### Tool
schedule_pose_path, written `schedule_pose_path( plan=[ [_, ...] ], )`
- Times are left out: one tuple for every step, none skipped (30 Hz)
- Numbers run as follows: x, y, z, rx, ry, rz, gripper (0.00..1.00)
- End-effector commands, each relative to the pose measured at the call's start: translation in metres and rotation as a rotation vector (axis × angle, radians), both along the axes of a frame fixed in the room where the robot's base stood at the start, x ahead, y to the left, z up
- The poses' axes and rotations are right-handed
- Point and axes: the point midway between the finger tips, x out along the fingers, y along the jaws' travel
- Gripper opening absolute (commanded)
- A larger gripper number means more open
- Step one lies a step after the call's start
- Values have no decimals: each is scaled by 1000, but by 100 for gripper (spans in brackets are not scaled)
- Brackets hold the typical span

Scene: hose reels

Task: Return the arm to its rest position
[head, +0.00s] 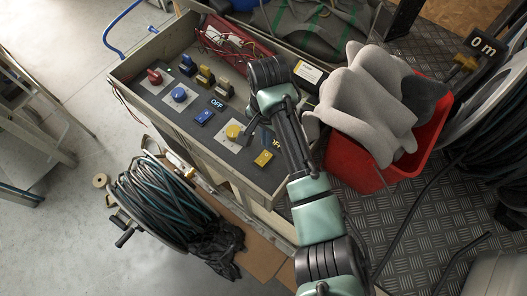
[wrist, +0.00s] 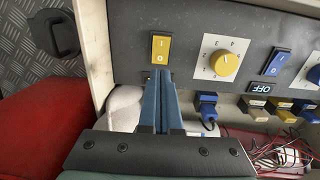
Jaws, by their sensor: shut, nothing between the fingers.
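My arm (head: 318,215) reaches up from the bottom of the head view and bends over the control panel (head: 183,118). My gripper (head: 250,136) points down at the panel, partly hidden by my own arm. In the wrist view, my gripper (wrist: 160,76) has its two blue-grey fingers together, with nothing between them. The tips show just below the yellow rocker switch (wrist: 160,47); I cannot tell whether they touch the panel. The yellow switch also shows in the head view (head: 263,158). A yellow knob (wrist: 224,63) lies to the right of the fingers in the wrist view.
The panel also bears a blue rocker switch (head: 203,116), a blue knob (head: 179,94) and a red knob (head: 154,77). A red bin (head: 350,160) with grey padded pieces (head: 372,105) stands close right of my arm. A hose reel (head: 160,205) stands at lower left.

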Motion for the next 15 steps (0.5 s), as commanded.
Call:
schedule_pose_path(
  plan=[
    [0, 0, 8, 1, 1, 0, 0],
    [0, 0, 10, 1, 1, 0, 0],
    [0, 0, 11, -1, 1, 0, 0],
    [0, 0, 12, -1, 1, 0, 0],
    [0, 0, 12, -1, 1, 0, 0],
    [0, 0, 12, -1, 1, 0, 0],
    [0, 0, 12, -1, 1, -1, 0],
    [0, 0, 11, -1, 1, -1, 0],
    [0, 0, 11, -1, 1, -1, 0],
    [0, 0, 11, -1, 1, -1, 0],
    [0, 0, 11, -1, 1, -1, 0],
    [0, 0, 11, -1, 1, -1, 0],
    [0, 0, 11, -1, 1, -1, 0],
    [0, 0, 11, -1, 1, -1, 0],
    [0, 0, 11, -1, 1, -1, 0]
  ],
)
